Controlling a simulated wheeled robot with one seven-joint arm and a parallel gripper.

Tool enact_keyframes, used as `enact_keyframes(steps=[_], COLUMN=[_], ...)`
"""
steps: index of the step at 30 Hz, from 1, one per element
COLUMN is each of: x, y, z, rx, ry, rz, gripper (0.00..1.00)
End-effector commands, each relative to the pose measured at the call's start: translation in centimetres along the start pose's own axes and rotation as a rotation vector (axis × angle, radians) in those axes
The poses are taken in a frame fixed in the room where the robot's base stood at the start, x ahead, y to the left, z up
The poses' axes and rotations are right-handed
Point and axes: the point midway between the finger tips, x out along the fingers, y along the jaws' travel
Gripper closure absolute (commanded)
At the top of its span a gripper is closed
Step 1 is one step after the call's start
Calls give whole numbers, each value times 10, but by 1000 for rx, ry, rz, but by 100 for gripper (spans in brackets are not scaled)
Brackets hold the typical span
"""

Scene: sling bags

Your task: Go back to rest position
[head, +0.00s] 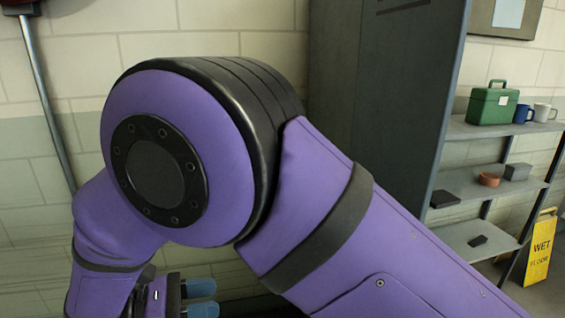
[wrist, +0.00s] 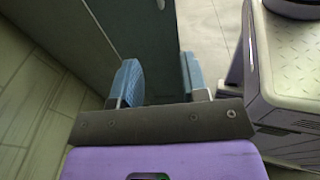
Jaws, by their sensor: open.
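My gripper (head: 203,298) is at the lower left of the head view, below my bent purple arm, with its blue fingertips partly cut off by the bottom edge. In the wrist view my gripper (wrist: 160,82) has its two blue fingers well apart with nothing between them. It is open and empty. My arm is folded at a large joint and fills the middle of the head view, hiding much behind it. No sling bag shows in either view.
A tall dark grey cabinet (head: 385,95) stands behind my arm. A yellow wet-floor sign (head: 540,252) stands at far right. A block wall (head: 60,150) is behind.

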Motion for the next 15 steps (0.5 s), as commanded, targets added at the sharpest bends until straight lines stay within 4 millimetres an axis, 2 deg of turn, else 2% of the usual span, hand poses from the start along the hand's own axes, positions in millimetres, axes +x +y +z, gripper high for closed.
enact_keyframes(steps=[8,11,15], x=[44,70,114], y=[16,21,23], z=[40,62,96], rx=[61,101,181], ry=[130,202,323], rz=[-110,-171,-274], gripper=[59,59,59])
